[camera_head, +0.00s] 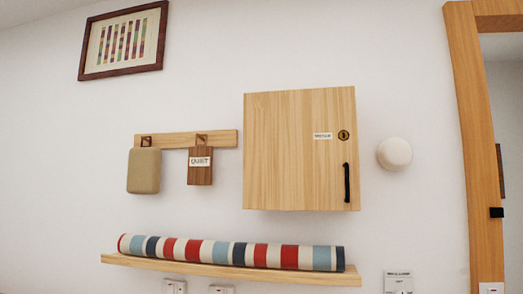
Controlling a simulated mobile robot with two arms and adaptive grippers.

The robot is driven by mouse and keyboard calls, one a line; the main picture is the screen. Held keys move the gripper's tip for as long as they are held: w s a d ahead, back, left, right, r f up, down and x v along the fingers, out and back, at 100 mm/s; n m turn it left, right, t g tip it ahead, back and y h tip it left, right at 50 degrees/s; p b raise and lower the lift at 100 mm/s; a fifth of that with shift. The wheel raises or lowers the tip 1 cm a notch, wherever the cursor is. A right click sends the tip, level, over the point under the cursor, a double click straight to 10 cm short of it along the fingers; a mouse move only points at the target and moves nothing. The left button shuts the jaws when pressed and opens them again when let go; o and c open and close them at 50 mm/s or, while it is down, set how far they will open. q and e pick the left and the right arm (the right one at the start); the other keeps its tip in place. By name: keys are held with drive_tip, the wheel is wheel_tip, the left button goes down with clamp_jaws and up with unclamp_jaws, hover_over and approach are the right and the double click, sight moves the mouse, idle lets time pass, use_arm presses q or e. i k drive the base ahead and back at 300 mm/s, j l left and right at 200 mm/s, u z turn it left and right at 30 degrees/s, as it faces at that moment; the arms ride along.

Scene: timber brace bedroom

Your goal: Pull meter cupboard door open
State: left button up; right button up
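The meter cupboard (285,155) is a light wooden box on the white wall, right of the picture's middle. Its front door looks shut. A black vertical bar handle (347,183) sits near the door's lower right edge. Above the handle are a round dark-centred lock (344,135) and a small white label (323,136). Neither of my grippers shows in the head view, so I cannot see whether they are open or shut.
Below the cupboard, a wooden shelf (125,261) bears a striped roll (230,252). A round white knob-like fixture (394,154) and a wooden door frame (470,130) are right.

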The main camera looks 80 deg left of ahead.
sight(295, 158)
drive_tip(key=k+u, duration=0.1)
drive_tip(key=u, duration=2.15)
